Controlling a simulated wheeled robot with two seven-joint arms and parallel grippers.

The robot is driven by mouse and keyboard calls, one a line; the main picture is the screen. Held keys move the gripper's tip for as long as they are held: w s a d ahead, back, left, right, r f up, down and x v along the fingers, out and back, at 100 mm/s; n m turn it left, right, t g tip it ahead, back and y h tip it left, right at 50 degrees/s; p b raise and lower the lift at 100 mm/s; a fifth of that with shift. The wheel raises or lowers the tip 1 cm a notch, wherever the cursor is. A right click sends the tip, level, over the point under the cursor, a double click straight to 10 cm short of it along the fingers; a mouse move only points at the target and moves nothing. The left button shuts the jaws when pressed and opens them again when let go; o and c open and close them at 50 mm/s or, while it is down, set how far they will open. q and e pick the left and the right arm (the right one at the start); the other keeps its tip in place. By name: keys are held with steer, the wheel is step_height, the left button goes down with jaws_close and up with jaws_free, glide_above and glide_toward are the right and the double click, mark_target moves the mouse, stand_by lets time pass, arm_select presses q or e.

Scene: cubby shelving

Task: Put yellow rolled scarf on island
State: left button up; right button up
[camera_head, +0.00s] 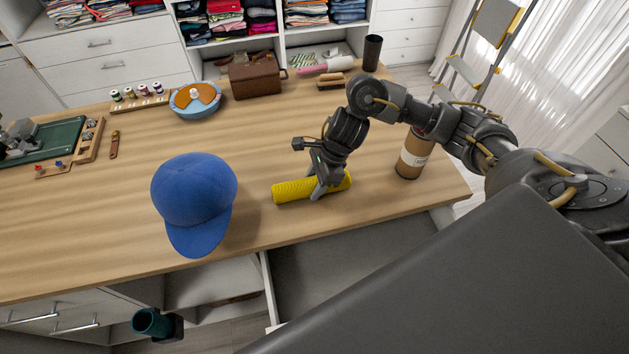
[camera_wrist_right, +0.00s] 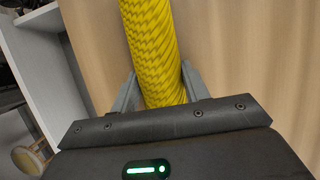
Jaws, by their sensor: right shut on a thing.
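The yellow rolled scarf (camera_head: 292,191) lies along the wooden island top (camera_head: 255,135), close to its front edge. My right gripper (camera_head: 322,190) reaches down over the scarf, its fingers on either side of the roll, shut on it. In the right wrist view the scarf (camera_wrist_right: 152,45) runs away from between the two grey fingers (camera_wrist_right: 158,92). The scarf looks to be at the wood surface; I cannot tell whether it is touching or slightly raised. My left gripper is not in view.
A blue cap (camera_head: 193,190) sits left of the scarf. A cardboard canister (camera_head: 412,158) stands to the right, near my right arm. A brown box (camera_head: 256,78), a round blue dish (camera_head: 195,100) and a dark cup (camera_head: 372,53) stand at the back. Open drawer space (camera_head: 330,255) lies below the front edge.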

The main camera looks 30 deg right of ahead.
steer(key=shift+f, duration=0.1)
steer(key=o, duration=0.6)
steer(key=shift+f, duration=0.1)
steer(key=o, duration=0.5)
steer(key=shift+c, duration=0.2)
steer(key=shift+r, duration=0.25)
steer(key=shift+d+r, duration=0.2)
steer(key=shift+r, duration=0.15)
steer(key=b+v, duration=0.1)
steer(key=v, duration=1)
steer(key=shift+d, duration=0.1)
